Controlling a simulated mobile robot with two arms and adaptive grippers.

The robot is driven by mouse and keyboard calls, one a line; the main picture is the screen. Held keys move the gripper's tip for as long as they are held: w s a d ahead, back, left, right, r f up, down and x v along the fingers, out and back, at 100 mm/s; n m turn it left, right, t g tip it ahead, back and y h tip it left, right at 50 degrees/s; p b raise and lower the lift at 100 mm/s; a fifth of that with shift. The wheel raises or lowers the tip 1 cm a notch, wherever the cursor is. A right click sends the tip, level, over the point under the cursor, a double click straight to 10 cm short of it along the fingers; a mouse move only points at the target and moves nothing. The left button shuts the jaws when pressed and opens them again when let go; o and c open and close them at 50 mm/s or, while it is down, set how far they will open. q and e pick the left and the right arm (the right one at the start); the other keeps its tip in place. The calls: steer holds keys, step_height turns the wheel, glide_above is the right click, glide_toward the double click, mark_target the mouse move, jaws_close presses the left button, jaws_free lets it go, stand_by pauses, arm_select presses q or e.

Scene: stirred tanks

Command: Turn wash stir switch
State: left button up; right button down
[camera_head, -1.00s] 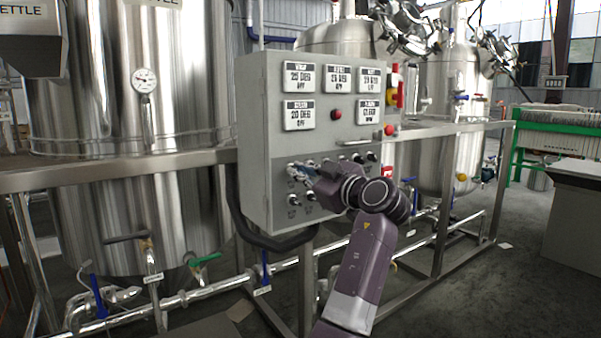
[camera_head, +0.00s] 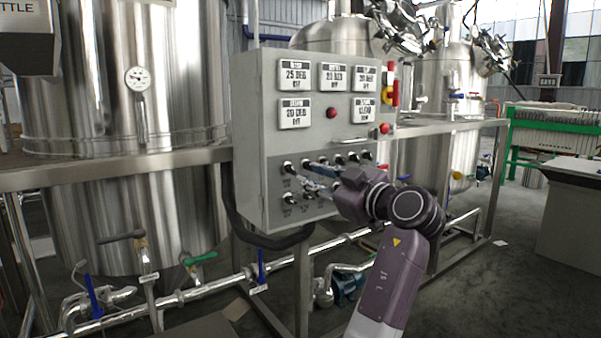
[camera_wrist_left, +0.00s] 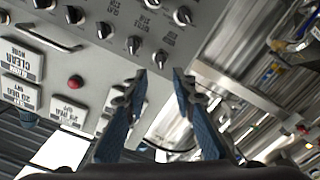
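A grey control panel (camera_head: 264,150) carries two rows of small black rotary switches with labels too small to read, so I cannot tell which is the wash stir switch. One upper-row switch (camera_head: 288,167) shows clear at the left end. My left gripper (camera_head: 308,176) is in front of the left part of the rows and hides some switches. In the left wrist view the gripper (camera_wrist_left: 160,72) is open and empty. One switch (camera_wrist_left: 160,58) shows just beyond the gap between the fingertips. Another switch (camera_wrist_left: 134,45) is beside it. My right gripper is not in view.
The panel also has display plates (camera_head: 295,76), a red button (camera_head: 331,113) and a handle (camera_head: 350,140). A large steel tank (camera_head: 150,100) stands left, with pipes and valves below. A steel rail (camera_head: 120,166) runs beside the panel. Open floor lies at right.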

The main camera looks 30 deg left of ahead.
arm_select(q)
steer(key=shift+v, duration=2.25)
